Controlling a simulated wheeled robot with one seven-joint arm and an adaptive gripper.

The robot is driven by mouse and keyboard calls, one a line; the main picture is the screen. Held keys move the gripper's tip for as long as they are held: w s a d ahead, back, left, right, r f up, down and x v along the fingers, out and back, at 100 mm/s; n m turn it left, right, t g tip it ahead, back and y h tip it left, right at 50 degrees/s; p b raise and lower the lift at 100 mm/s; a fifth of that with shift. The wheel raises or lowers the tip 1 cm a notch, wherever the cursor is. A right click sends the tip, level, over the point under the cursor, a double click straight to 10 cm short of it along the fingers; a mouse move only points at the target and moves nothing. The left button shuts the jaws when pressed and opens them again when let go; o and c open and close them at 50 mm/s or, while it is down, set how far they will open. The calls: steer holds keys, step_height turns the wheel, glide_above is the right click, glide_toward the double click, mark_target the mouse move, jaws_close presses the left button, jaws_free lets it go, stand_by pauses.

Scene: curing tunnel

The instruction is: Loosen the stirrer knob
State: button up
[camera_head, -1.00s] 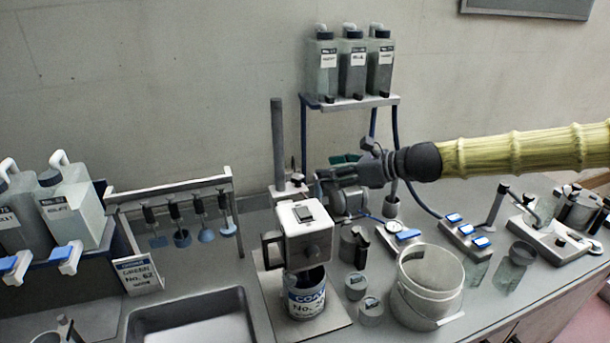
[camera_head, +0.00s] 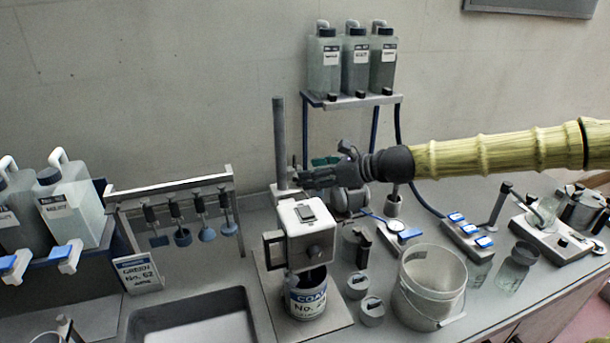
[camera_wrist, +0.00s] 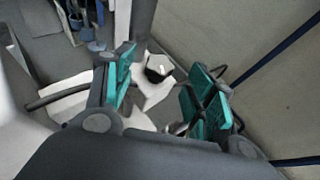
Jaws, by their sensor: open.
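The stirrer has a white motor head (camera_head: 306,232) mounted by an upright grey post (camera_head: 279,140), over a labelled can (camera_head: 306,298). A dark round knob (camera_head: 315,252) shows on the front of the head. My gripper (camera_head: 303,178) is just right of the post, above and behind the head. In the wrist view my gripper (camera_wrist: 160,72) is open, its green-padded fingers apart and nothing between them. A dark knob-like part (camera_wrist: 158,68) on a white piece lies beyond the gap; I cannot tell whether it is the clamp knob. No contact shows.
A bottle shelf (camera_head: 350,103) stands behind my arm. A rack of hanging stirrer paddles (camera_head: 185,210) and a sink (camera_head: 195,318) are at the left. A clear bucket (camera_head: 428,290) and small tins (camera_head: 371,312) stand at the right of the stirrer, crowding the bench.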

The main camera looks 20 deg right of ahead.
steer(key=shift+x, duration=1.65)
steer(key=c, duration=1)
